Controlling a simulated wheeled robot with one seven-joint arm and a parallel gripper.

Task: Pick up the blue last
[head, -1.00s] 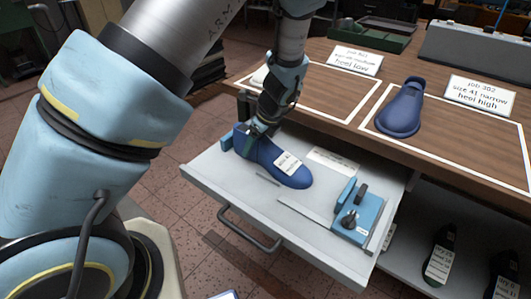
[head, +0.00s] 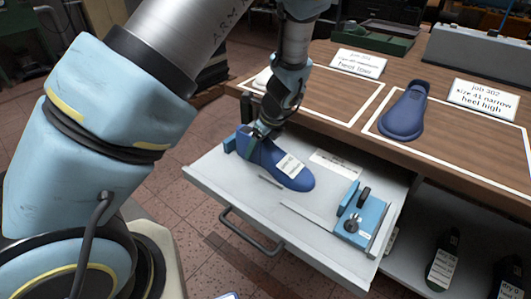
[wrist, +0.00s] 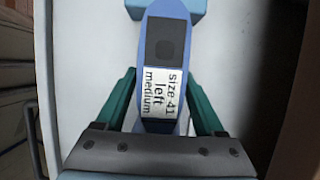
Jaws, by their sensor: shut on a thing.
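The blue last (head: 281,164) lies in the open drawer (head: 208,175), its toe pointing to the lower right in the head view. It bears a white label, which reads "size 41 left medium" in the wrist view (wrist: 158,94). My gripper (head: 258,130) is at the last's raised heel end, shut on it. In the wrist view the green fingers of my gripper (wrist: 160,103) stand one on each side of the last. Whether the last is clear of the drawer floor I cannot tell.
A blue fixture (head: 359,217) sits in the drawer's right part. On the bench above, another blue last (head: 404,113) stands in a white-outlined area by a sign (head: 484,98) reading "job 302 size 41 narrow heel high". Dark labelled lasts (head: 443,262) stand on a lower shelf.

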